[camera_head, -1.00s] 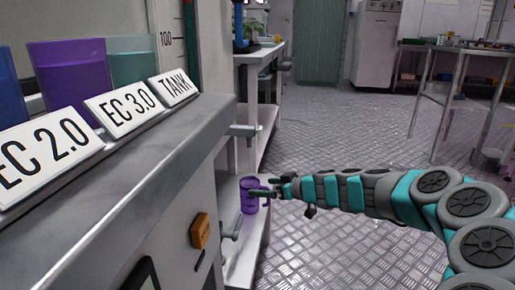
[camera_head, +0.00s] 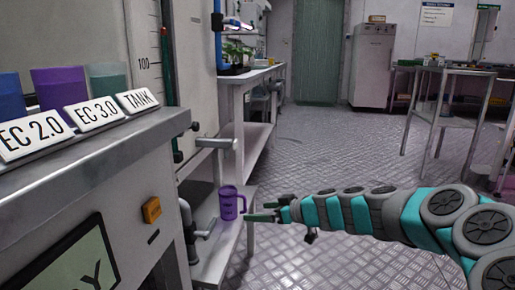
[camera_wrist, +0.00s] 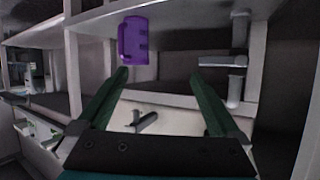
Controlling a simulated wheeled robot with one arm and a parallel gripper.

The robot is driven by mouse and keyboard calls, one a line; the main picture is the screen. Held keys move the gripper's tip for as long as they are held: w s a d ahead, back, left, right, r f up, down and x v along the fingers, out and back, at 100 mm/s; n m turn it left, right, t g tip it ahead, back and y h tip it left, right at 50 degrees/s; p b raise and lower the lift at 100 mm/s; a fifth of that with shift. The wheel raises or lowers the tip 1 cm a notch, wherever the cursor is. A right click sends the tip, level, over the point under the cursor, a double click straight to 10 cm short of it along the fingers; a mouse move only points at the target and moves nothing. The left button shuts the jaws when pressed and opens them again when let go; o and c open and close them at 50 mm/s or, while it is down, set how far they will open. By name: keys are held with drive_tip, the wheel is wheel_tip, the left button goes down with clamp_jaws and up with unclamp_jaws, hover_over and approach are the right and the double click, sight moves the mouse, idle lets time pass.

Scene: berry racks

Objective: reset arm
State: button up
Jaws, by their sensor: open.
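My gripper (camera_head: 264,212) is at the end of my teal and grey arm, which reaches in from the right in the head view. Its two fingers are spread apart with nothing between them, as the wrist view (camera_wrist: 160,80) also shows. In the wrist view the mug (camera_wrist: 133,40) is beyond the fingertips, left of centre.
A metal counter (camera_head: 90,150) at left carries coloured containers and the signs EC 2.0, EC 3.0 and TANK. Grey pipes (camera_head: 190,235) stand beside the mug. A metal table (camera_head: 455,122) stands at the back right. The floor (camera_head: 340,150) between is clear.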

drive_tip(key=s+a+g+h, duration=0.1)
drive_tip(key=s+a+g, duration=0.15)
drive_tip(key=s, duration=0.75)
drive_tip(key=s+a+g+h, duration=0.1)
drive_tip(key=s+a+g, duration=0.15)
drive_tip(key=s, duration=0.85)
drive_tip(key=s+d+f+m+g+h, duration=0.2)
drive_tip(key=s+d+f+m+h, duration=0.25)
drive_tip(key=s+d, duration=0.6)
drive_tip(key=s+d+f+m+g+h, duration=0.4)
drive_tip(key=s+d, duration=0.3)
drive_tip(key=s, duration=0.7)
wheel_tip(320, 180, up, 15)
drive_tip(key=d+m+t+p, duration=0.1)
drive_tip(key=p, duration=1.3)
drive_tip(key=shift+s+r, duration=0.15)
drive_tip(key=shift+s, duration=0.25)
drive_tip(key=shift+d, duration=0.1)
